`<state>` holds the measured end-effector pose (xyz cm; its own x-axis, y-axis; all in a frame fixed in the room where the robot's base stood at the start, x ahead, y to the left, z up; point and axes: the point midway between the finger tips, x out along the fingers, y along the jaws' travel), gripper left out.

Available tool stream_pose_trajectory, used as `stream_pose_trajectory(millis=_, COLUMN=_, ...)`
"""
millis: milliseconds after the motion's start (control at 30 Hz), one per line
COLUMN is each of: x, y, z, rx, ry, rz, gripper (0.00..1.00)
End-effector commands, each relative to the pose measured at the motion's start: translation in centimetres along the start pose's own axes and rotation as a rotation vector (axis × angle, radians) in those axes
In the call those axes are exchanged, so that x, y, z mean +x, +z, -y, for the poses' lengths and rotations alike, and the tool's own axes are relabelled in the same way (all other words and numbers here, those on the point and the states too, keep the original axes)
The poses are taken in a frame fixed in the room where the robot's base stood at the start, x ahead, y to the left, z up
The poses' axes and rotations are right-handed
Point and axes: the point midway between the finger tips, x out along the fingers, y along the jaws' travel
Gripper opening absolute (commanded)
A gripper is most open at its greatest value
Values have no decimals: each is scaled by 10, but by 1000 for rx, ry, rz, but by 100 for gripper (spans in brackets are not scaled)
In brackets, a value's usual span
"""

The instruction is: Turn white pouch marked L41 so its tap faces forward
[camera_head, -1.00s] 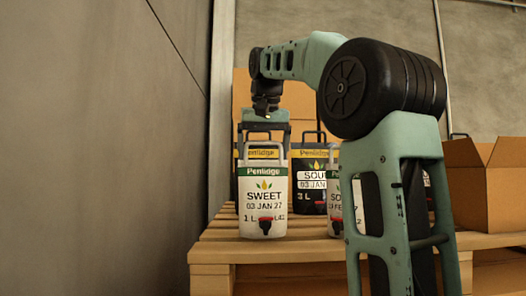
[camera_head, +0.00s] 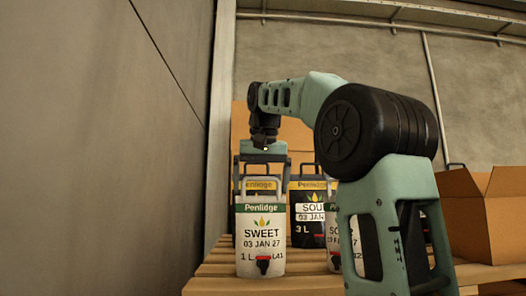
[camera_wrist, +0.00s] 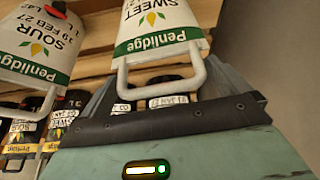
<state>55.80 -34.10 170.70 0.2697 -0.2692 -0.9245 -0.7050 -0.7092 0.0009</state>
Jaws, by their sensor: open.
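A white pouch (camera_head: 261,239) with a green Penlidge band reads SWEET, 03 JAN 27, 1 L, and small print that looks like L41. It stands upright on wooden slats. Its red and black tap (camera_head: 263,264) faces the head camera. My gripper (camera_head: 262,183) is open, pointing down at the pouch's top. In the wrist view the pouch's white handle loop (camera_wrist: 122,78) lies between the spread fingers, which do not close on it. The pouch (camera_wrist: 155,20) is cut off at the top there, and its tap is out of frame.
A white SOUR pouch (camera_head: 332,236) stands to the right, partly behind my arm; it also shows in the wrist view (camera_wrist: 45,35). Black pouches stand behind, one marked SOUR 3 L (camera_head: 306,212). An open cardboard box (camera_head: 490,220) stands right. A grey wall (camera_head: 100,150) bounds the left.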

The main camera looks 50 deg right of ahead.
Motion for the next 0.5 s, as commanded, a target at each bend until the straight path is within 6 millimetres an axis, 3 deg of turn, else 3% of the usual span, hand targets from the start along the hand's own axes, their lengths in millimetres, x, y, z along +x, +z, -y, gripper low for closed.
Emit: stream_pose_trajectory(millis=500, x=-109, y=-2, z=0, rx=-1, ry=-2, rz=-7, gripper=100)
